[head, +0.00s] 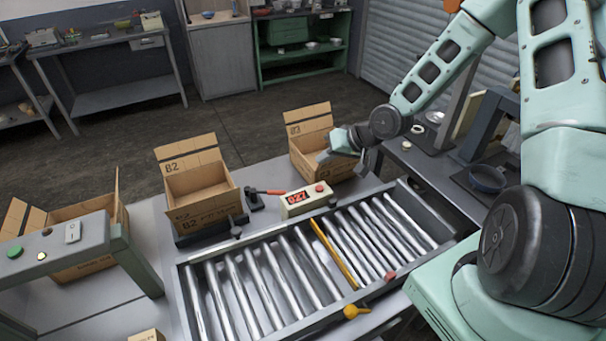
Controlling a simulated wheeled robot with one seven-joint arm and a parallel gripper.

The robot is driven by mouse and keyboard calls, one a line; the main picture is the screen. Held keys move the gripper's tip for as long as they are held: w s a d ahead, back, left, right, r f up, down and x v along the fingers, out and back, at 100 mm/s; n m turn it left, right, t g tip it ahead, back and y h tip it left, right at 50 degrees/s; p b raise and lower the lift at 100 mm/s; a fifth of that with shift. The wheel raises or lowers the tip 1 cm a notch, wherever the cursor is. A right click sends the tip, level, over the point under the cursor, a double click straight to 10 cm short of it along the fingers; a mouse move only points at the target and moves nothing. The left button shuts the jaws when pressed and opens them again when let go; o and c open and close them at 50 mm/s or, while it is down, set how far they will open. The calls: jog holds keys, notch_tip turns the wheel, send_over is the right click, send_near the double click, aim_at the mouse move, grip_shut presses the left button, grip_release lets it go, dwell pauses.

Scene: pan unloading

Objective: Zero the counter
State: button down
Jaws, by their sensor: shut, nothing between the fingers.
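The counter (307,199) is a small cream box standing at the far edge of the roller conveyor. Its dark display shows red digits that read about 027. A round red button (320,188) sits on its top right. A red-handled lever (264,192) is just left of it. My gripper (362,152) is shut and empty, to the upper right of the counter and apart from it. It is beside and partly in front of the open box B3 (308,124). Its fingertips are hard to make out.
The roller conveyor (180,285) has a yellow bar (333,254) across it and a yellow knob (356,312) at its front. Box B2 (197,190) stands open left of the counter. A blue pan (488,179) is at right.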

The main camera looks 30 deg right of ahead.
jog(key=shift+w+d+r, duration=0.1)
jog(key=shift+w+d, duration=0.1)
jog(key=shift+w, duration=0.3)
jog(key=b, duration=0.8)
send_over(323, 189)
notch_tip(323, 189, down, 8)
jog(key=shift+r, duration=0.1)
jog(key=shift+f, duration=0.5)
jog(key=shift+f, duration=0.1)
dwell(1.1)
jog(key=shift+f, duration=0.3)
